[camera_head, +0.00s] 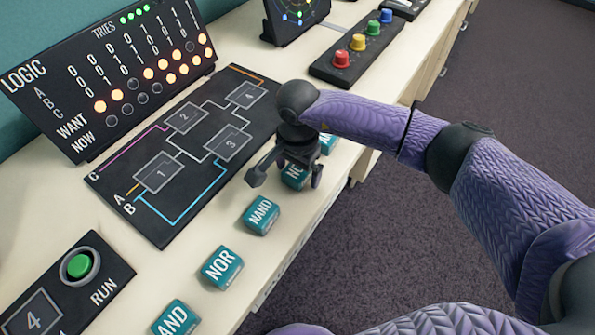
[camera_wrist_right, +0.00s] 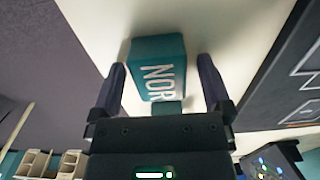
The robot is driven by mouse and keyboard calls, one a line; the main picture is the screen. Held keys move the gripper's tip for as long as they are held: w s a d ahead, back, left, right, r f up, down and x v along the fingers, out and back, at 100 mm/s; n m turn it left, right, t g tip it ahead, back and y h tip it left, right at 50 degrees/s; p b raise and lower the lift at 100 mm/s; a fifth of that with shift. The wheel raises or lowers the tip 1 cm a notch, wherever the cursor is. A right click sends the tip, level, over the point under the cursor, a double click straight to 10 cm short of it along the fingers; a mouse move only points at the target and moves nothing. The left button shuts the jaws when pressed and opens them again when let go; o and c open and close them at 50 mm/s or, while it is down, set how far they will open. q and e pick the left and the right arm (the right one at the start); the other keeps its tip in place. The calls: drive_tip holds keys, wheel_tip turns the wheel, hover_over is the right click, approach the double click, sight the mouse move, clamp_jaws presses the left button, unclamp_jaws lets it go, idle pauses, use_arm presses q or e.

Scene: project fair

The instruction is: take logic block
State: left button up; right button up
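My right gripper (camera_head: 285,180) is open just above a teal block (camera_head: 294,176) on the table's front edge. In the head view this block shows "NO", with the rest hidden by the gripper. In the right wrist view (camera_wrist_right: 162,88) the block between the open fingers reads "NOR", with a gap on each side. Nearer in the row are a NAND block (camera_head: 261,215), a NOR block (camera_head: 222,267) and an AND block (camera_head: 175,318). Another teal block (camera_head: 327,143) is partly hidden behind my arm. My left gripper is not in view.
A black circuit board (camera_head: 145,215) with numbered slots lies left of the blocks. A LOGIC display panel (camera_head: 50,100) stands behind it. A green RUN button (camera_head: 80,265) is at lower left. A strip with coloured knobs (camera_head: 330,68) lies further back. Dark floor is to the right.

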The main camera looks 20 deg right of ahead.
drive_tip(key=c, duration=1.2)
